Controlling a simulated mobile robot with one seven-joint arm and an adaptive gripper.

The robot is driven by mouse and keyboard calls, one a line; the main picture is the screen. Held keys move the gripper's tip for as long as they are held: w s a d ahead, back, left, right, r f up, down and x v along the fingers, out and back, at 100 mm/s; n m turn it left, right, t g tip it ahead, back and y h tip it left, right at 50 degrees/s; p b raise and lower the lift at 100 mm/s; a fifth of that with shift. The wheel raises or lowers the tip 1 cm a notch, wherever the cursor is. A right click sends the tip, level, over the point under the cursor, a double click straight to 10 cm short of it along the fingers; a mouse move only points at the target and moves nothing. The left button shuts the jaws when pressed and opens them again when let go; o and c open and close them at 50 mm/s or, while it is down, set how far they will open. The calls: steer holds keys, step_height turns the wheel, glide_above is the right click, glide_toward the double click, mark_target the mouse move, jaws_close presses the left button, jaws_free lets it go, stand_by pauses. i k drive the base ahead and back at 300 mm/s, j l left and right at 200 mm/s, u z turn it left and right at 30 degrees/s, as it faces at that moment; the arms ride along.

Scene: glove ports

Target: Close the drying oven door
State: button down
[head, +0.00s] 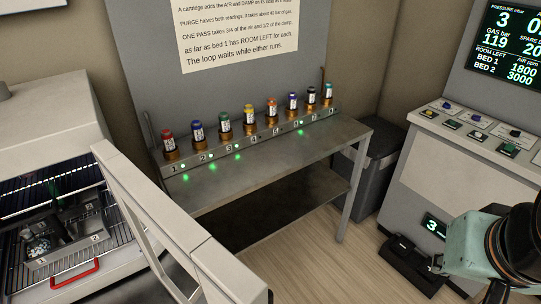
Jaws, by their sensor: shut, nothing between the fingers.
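The drying oven (50,130) is the pale cabinet at the left edge, with wire racks inside. Its door (180,225) stands open, a pale frame swung out to the right of the oven mouth and running down past the bottom edge of the picture. The lower end of the door is cut off. My gripper (393,243) is the dark shape at the lower right, shut and empty, at the end of my teal arm. It is well to the right of the door and apart from it.
In the oven, a metal tray (68,250) and a red handle (75,273) show. A grey bench (270,160) with several coloured cartridges stands behind the door. A grey bin (375,180) and a control console (455,150) are at right. Wooden floor (330,260) is clear between door and gripper.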

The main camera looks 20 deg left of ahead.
mark_target(193, 266)
steer(key=i+u, duration=0.1)
steer(key=u, duration=0.4)
steer(key=i+l+u, duration=0.1)
steer(key=u, duration=0.35)
steer(key=i+l+u, duration=0.1)
steer(key=u, duration=0.4)
steer(key=l+u, duration=0.15)
steer(key=u, duration=0.35)
steer(key=i+l+u, duration=0.1)
steer(key=u, duration=0.35)
steer(key=i+l+u, duration=0.1)
steer(key=l+u, duration=0.15)
steer(key=u, duration=0.2)
steer(key=i+l+u, duration=0.1)
steer(key=l+u, duration=0.2)
steer(key=u, duration=0.2)
